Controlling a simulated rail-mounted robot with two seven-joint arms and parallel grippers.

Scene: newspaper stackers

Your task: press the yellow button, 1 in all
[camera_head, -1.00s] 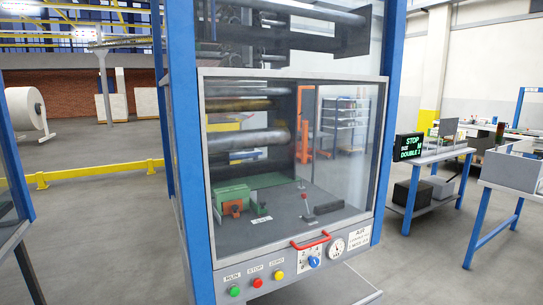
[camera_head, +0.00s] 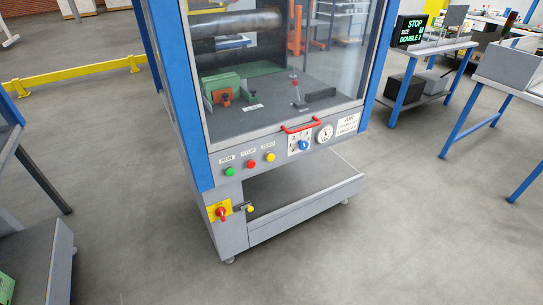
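The yellow button (camera_head: 270,157) is on the front panel of the blue and grey machine, under a small label that seems to read ZERO. A red button (camera_head: 251,164) labelled STOP and a green button (camera_head: 230,171) labelled RUN sit in a row to its left. A blue knob (camera_head: 303,145) is to its right. Neither of my grippers shows in the head view, and nothing covers the buttons.
A red handle (camera_head: 305,127) and a round gauge (camera_head: 324,134) are near the buttons. Lower left is a red switch on a yellow plate (camera_head: 220,211). A display (camera_head: 410,31) reads STOP and DOUBLE. Grey floor is clear in front.

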